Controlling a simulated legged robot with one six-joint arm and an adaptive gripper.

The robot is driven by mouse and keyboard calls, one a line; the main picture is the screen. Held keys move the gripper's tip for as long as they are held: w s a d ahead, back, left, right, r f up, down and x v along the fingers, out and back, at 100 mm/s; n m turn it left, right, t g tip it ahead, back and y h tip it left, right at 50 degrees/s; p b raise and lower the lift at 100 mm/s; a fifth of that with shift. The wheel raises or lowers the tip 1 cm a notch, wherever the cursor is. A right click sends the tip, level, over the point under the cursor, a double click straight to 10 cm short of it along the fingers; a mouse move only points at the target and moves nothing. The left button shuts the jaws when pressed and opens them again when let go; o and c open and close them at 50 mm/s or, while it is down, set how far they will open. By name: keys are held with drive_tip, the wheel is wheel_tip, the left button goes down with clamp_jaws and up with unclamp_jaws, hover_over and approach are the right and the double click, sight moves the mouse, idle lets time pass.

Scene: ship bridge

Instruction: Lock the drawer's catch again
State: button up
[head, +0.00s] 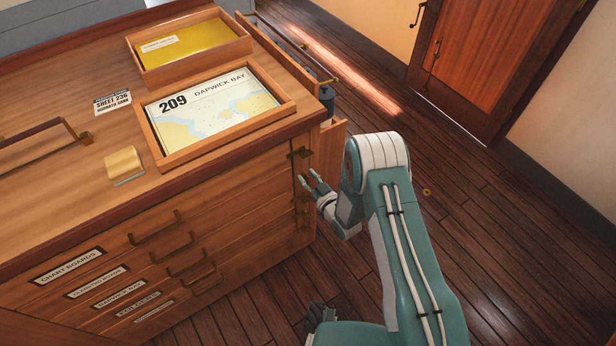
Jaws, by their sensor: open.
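A wooden chart cabinet stands at left, with a stack of labelled drawers (105,255) in its front. The drawers look flush with the front. Small dark brass fittings (300,153) sit near the cabinet's right front corner; I cannot tell which is the drawer's catch or whether it is locked. My gripper (309,179) is open and empty beside this corner, just below the upper fitting. Its fingers point left towards the cabinet. They partly cover the fittings there, and I cannot tell whether they touch.
A framed chart (215,105) marked 209 and a box with a yellow folder (190,45) lie on the cabinet top. A wooden panel (331,150) juts out at the right corner. The plank floor (480,200) is mostly clear.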

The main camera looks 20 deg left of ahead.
drive_tip(key=shift+a, duration=0.3)
clamp_jaws()
drive_tip(key=shift+d, duration=0.2)
